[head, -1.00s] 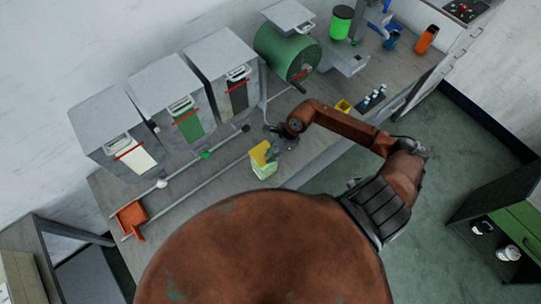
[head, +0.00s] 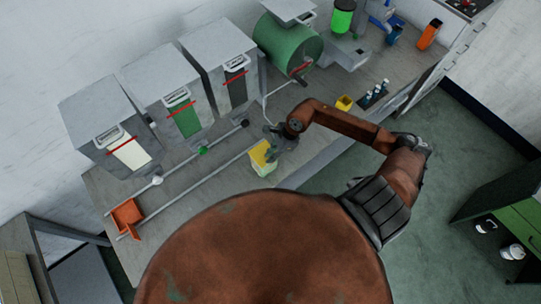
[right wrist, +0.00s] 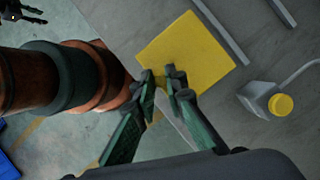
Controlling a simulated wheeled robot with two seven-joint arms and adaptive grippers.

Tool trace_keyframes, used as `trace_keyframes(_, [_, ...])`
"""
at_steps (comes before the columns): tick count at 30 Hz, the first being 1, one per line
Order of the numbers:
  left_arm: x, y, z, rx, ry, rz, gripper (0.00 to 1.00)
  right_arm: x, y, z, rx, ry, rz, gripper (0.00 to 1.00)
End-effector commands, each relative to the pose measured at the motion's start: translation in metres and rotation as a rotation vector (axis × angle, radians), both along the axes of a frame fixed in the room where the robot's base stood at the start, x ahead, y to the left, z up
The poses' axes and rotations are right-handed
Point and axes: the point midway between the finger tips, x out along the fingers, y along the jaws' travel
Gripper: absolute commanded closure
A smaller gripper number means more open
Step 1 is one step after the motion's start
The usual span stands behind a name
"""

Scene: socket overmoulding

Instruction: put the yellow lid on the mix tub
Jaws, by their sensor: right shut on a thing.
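The yellow lid (head: 259,154) is a flat square plate; in the right wrist view it (right wrist: 185,55) lies just beyond my fingertips. My right gripper (right wrist: 162,80) is shut on the lid near its edge; in the head view the gripper (head: 273,143) is at the lid's back right. The pale mix tub (head: 264,169) stands on the bench below the lid. The lid is over the tub's top, but whether it touches the rim all round cannot be told. A dark claw, seemingly my left gripper (right wrist: 24,11), is cut off at the wrist view's corner.
Three grey hoppers (head: 203,105) and a green drum (head: 287,45) stand at the back of the bench. Pale rods run along the bench by the tub.

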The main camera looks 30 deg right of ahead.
Motion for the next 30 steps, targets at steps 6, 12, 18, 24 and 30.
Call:
trace_keyframes(6, [0.0, 0.0, 0.0, 0.0, 0.0, 0.0, 0.67, 0.0, 0.0, 0.0, 0.0, -0.001, 0.0, 0.8])
trace_keyframes(12, [0.0, 0.0, 0.0, 0.0, 0.0, 0.001, 0.67, 0.0, 0.0, 0.0, 0.0, 0.0, 0.0, 0.68])
trace_keyframes(18, [-0.001, 0.0, 0.0, 0.0, 0.0, 0.001, 0.67, 0.0, 0.0, 0.0, 0.0, 0.0, 0.0, 0.68])
trace_keyframes(24, [-0.001, 0.001, 0.0, 0.001, 0.0, 0.001, 0.67, -0.001, -0.006, 0.013, -0.002, -0.003, 0.0, 0.68])
trace_keyframes(30, [0.0, 0.0, 0.0, 0.0, 0.0, 0.0, 0.67, -0.007, -0.021, 0.049, -0.005, -0.003, 0.001, 0.68])
